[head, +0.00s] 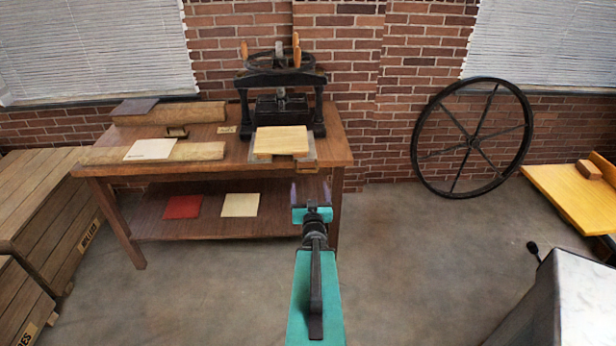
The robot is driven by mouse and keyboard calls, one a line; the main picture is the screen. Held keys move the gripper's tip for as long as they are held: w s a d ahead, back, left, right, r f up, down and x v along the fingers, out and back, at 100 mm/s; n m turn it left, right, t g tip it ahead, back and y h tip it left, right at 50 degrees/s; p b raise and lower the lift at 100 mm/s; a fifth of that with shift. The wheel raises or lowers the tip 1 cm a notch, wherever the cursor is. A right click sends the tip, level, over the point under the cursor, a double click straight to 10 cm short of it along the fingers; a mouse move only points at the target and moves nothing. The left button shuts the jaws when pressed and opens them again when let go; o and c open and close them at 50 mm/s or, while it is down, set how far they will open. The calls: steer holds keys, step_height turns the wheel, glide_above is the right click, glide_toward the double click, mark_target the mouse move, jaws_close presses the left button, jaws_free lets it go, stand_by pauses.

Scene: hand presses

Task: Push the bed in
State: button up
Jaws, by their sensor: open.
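The black hand press (283,92) stands on the wooden table at its right end.
The table (232,152) also holds planks, a white sheet (151,149) and small blocks to the left. Its lower shelf bears a red square (183,206) and a cream square (240,205). A large wheel (472,138) leans on the wall; crates (52,215) stand left.

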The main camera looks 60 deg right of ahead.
mark_target(308, 172)
steer(key=shift+b+x, duration=1.15)
steer(key=shift+b, duration=1.85)
steer(key=shift+p+x, duration=0.9)
steer(key=shift+x, duration=3.3)
steer(key=c, duration=1.2)
steer(key=b+x, duration=0.1)
steer(key=x, duration=1.2)
steer(key=b+x, duration=0.1)
steer(key=x, duration=1.3)
steer(key=shift+s+d+b, duration=0.15)
steer(key=shift+s+b, duration=0.1)
steer(key=shift+b, duration=0.1)
steer(key=shift+c, duration=0.2)
steer(key=shift+o, duration=0.2)
steer(key=shift+w+d+r, duration=0.15)
